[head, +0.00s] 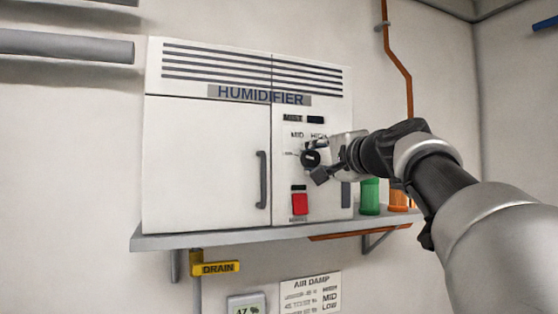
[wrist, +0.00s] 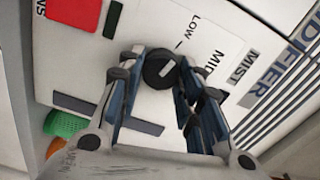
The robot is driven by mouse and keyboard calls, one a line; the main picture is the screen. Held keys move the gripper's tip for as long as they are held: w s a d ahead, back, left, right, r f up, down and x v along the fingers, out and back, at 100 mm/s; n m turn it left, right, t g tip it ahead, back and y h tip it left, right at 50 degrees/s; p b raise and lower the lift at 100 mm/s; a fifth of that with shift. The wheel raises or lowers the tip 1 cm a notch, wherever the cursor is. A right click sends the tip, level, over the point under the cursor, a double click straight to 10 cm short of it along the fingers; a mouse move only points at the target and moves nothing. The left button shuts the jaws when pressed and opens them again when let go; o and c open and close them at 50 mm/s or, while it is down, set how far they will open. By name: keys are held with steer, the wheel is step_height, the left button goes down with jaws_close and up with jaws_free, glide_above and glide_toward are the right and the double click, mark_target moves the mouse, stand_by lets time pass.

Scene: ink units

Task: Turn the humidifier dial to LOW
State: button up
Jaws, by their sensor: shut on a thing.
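The humidifier (head: 205,160) is a white cabinet on a wall shelf. Its round black dial (head: 311,158) sits on the right-hand panel, below the MID and HIGH labels; the dial also shows in the wrist view (wrist: 159,69). My gripper (head: 317,165) is at the dial, and its fingers are closed on the dial's two sides in the wrist view (wrist: 160,80). The dial's white pointer line slants up and right in the wrist view, seemingly between the LOW label (wrist: 195,25) and the MID label (wrist: 212,62). HIGH is hidden in the wrist view.
A red switch (head: 299,203) sits below the dial. A cabinet handle (head: 262,180) is to the left. Green (head: 370,196) and orange (head: 398,200) containers stand on the shelf (head: 190,238) near my arm. A yellow DRAIN handle (head: 215,267) and an AIR DAMP sign (head: 311,293) are below.

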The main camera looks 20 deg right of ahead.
steer(key=shift+f, duration=0.15)
steer(key=o, duration=1)
steer(key=shift+s+a, duration=0.1)
steer(key=shift+c, duration=0.2)
steer(key=shift+o, duration=0.5)
steer(key=s, duration=0.7)
steer(key=shift+s+d, duration=0.2)
